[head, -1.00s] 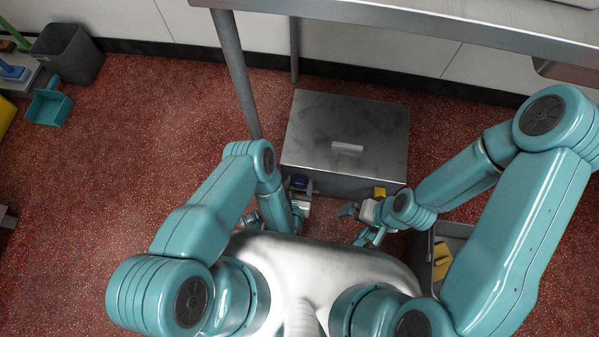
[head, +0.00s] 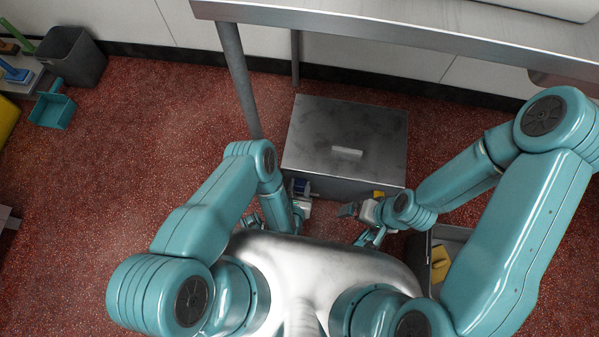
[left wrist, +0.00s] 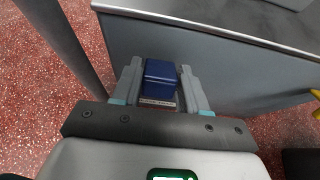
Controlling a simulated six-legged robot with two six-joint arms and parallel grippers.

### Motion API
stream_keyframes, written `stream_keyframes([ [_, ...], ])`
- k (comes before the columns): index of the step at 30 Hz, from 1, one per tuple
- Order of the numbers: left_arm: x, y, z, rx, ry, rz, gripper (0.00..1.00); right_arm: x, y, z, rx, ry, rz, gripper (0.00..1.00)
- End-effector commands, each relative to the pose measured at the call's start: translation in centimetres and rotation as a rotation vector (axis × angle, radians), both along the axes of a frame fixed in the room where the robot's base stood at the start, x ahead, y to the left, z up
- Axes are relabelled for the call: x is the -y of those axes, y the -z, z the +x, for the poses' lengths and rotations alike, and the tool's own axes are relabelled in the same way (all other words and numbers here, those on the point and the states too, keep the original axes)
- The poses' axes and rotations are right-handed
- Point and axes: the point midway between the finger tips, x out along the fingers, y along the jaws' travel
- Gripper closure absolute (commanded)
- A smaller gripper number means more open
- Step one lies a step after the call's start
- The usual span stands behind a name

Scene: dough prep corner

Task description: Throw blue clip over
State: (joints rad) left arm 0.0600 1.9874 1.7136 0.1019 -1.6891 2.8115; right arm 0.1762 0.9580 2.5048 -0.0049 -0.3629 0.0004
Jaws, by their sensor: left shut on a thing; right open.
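The blue clip (left wrist: 160,79) is a small dark-blue block between the fingers of my left gripper (left wrist: 160,92) in the left wrist view. My left gripper is shut on it. In the head view my left gripper (head: 301,190) and the clip (head: 299,186) are small, just in front of the near side of the grey metal box (head: 345,130). My right gripper (head: 357,213) is open and empty, to the right near the same box side. The lower part of the clip is hidden by the gripper.
A yellow item (head: 379,194) lies by the box's near right corner. A grey bin (head: 433,238) with a yellow thing (head: 440,262) inside stands at right. A metal table (head: 420,25) and its leg (head: 238,80) rise behind. Open red floor lies at left.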

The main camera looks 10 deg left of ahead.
Motion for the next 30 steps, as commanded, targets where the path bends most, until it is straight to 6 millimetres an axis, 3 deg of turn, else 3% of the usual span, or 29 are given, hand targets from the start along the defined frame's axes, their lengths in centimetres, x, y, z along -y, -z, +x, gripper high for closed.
stream_keyframes([
  [1, 0.0, -1.4, 0.1, -0.037, -0.001, -0.001, 0.87, 0.0, -2.2, 0.0, 0.001, 0.0, 0.0, 0.0],
  [6, 0.0, -1.9, 0.6, -0.183, -0.001, -0.001, 0.88, 0.0, -5.2, 0.0, 0.001, 0.0, 0.0, 0.0],
  [12, 0.0, -1.5, 0.7, -0.285, -0.001, -0.001, 0.88, 0.0, -6.2, 0.0, 0.001, 0.0, 0.0, 0.0],
  [22, 0.0, -1.3, 0.7, -0.294, -0.001, -0.001, 0.88, 0.0, -6.0, 0.0, 0.0, 0.0, 0.0, 0.0],
  [23, 0.0, -1.3, 0.7, -0.293, -0.001, -0.001, 0.48, 0.0, -6.0, 0.0, 0.0, 0.0, 0.0, 0.0],
  [24, 0.0, -1.3, 0.7, -0.293, -0.001, -0.001, 0.36, 0.0, -6.0, 0.0, 0.0, 0.0, 0.0, 0.0],
  [30, 0.0, -1.2, 0.6, -0.295, -0.001, -0.001, 0.36, 0.0, -6.0, 0.0, 0.0, 0.0, 0.0, 0.0],
])
